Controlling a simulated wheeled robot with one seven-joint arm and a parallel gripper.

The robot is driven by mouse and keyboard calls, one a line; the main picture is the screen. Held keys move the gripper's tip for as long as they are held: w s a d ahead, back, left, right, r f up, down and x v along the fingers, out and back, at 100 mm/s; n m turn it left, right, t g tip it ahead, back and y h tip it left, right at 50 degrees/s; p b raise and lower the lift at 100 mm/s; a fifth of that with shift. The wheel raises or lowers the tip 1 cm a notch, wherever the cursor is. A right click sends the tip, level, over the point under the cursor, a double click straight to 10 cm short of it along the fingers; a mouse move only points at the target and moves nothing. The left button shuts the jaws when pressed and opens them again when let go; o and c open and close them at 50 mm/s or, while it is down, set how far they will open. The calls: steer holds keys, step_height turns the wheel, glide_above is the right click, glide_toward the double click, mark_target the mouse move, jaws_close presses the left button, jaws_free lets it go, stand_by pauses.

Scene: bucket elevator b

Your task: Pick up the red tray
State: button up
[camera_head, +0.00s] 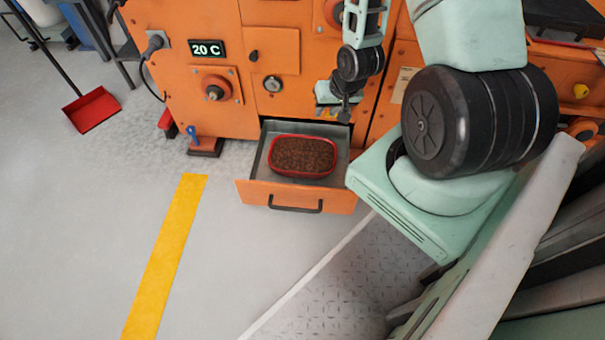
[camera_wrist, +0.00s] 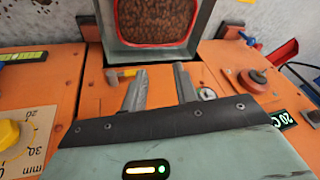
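The red tray (camera_head: 301,175) is a rounded rectangular tray filled with brown granules. It sits inside the pulled-out drawer (camera_head: 263,160) of the orange machine. In the wrist view the tray (camera_wrist: 153,44) shows at the top edge, cut off by the frame. My gripper (camera_head: 345,110) is above and behind the tray's right back corner, close to the machine front, and apart from the tray. In the wrist view my gripper (camera_wrist: 160,70) has its two fingers spread with nothing between them.
The orange machine (camera_head: 205,90) has knobs and a "20 C" display (camera_head: 207,49) behind the drawer. A red dustpan (camera_head: 92,110) rests on the floor at left. A yellow floor stripe (camera_head: 165,260) runs left of the drawer. The floor in front of the drawer is clear.

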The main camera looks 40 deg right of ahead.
steer(key=s+d+f+m+b, duration=0.2)
steer(key=s+d+f+b, duration=0.1)
steer(key=f, duration=0.4)
steer(key=s+d+f+m+b, duration=0.1)
steer(key=s+d+f+b, duration=0.2)
steer(key=f, duration=0.4)
steer(key=h+b, duration=0.1)
steer(key=b, duration=0.5)
glide_toward(334, 153)
step_height(334, 153, down, 5)
steer(key=shift+t, duration=0.3)
steer(key=b+x, duration=0.2)
steer(key=x, duration=0.1)
steer(key=w+b+x, duration=0.1)
steer(key=b+x, duration=0.2)
steer(key=shift+d+r, duration=0.1)
steer(key=shift+d, duration=0.05)
steer(key=shift+r, duration=0.1)
jaws_close()
